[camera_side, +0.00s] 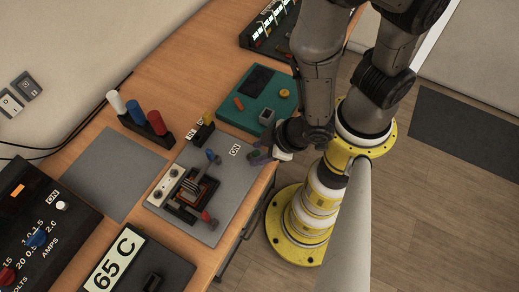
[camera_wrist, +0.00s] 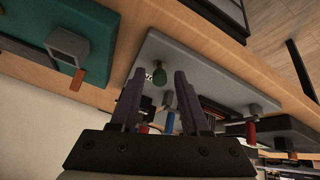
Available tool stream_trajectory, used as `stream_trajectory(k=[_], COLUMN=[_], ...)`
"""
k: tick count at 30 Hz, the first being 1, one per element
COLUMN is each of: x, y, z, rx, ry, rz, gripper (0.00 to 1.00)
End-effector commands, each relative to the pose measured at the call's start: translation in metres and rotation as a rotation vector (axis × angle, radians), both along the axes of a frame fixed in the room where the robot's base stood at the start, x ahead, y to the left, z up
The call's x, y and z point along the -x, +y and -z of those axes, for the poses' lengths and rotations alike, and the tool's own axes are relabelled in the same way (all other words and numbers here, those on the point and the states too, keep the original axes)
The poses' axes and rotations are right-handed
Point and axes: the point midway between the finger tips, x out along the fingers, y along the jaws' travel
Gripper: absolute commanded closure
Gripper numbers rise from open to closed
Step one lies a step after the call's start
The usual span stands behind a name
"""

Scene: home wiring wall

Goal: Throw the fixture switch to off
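A grey plate (camera_side: 233,177) on the bench carries a switch assembly (camera_side: 190,188) with a blue-tipped lever (camera_side: 211,155) and a red-tipped lever (camera_side: 207,217). An ON label (camera_side: 235,150) lies on the plate near its right corner. My gripper (camera_side: 258,156) is over that corner. In the wrist view my gripper (camera_wrist: 159,73) is open, its two purple fingers apart. Which part is the fixture switch is not marked.
A teal board (camera_side: 251,91) lies behind the plate. A block with white, blue and red posts (camera_side: 145,129) stands to the left. A black power supply (camera_side: 38,222) and a 65 C display (camera_side: 118,264) are at the front left. A flat grey mat (camera_side: 105,175) is clear.

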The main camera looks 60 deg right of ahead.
Motion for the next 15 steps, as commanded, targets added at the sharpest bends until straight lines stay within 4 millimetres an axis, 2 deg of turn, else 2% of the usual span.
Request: stream_trajectory(k=[15], x=[0.0000], y=[-0.0008], z=[0.0007], rx=[0.003], ry=[0.008], rz=[0.002], gripper=[0.49])
